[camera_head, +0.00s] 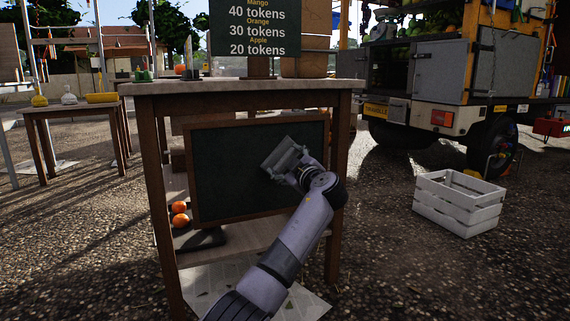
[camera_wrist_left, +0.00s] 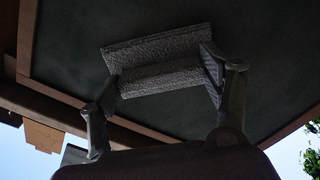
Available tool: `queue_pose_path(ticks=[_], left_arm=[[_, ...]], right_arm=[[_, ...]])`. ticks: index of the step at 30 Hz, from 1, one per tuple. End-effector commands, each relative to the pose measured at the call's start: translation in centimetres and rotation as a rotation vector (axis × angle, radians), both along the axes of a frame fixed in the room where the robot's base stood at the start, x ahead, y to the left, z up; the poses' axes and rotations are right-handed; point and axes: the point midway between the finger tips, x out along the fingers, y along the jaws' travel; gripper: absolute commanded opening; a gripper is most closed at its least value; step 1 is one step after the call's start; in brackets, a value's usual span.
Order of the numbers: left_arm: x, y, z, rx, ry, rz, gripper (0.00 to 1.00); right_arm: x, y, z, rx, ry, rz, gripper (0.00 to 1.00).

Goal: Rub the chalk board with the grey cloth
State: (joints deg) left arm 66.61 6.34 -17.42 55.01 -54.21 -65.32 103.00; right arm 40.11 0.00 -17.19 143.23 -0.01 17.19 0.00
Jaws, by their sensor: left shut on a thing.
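The chalk board (camera_head: 230,165) is a dark panel in a brown wooden frame, leaning upright under the table top in the head view. It also fills much of the left wrist view (camera_wrist_left: 75,50). My left gripper (camera_head: 276,160) is in front of the board's right half. In the left wrist view my left gripper (camera_wrist_left: 160,88) is shut on the grey cloth (camera_wrist_left: 158,75), which is folded and held between the fingertips. The cloth is at the board's face; I cannot tell for sure whether it touches. My right gripper is not in view.
The wooden table (camera_head: 240,86) has legs on both sides of the board. Two oranges (camera_head: 180,214) lie on its lower shelf. A white crate (camera_head: 458,202) stands on the ground at right, near the truck (camera_head: 440,80). A price sign (camera_head: 254,28) stands on top.

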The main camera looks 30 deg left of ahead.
Motion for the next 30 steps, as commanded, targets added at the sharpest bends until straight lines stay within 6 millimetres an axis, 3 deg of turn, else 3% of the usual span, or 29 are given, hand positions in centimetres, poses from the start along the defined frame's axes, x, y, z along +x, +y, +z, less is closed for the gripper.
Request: queue_pose_path(ticks=[5, 21, 30], left_arm=[[-0.2, -0.2, -0.1, 0.001, 0.0, -0.004, 0.49], [-3.6, -4.2, -0.1, 0.0, -0.001, -0.004, 0.49], [-3.9, -4.5, 0.0, 0.001, 0.001, 0.0, 0.49]], right_arm=[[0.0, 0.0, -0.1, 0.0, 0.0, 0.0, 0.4], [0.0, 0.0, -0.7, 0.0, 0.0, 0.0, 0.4], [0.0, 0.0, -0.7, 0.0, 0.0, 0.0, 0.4]])
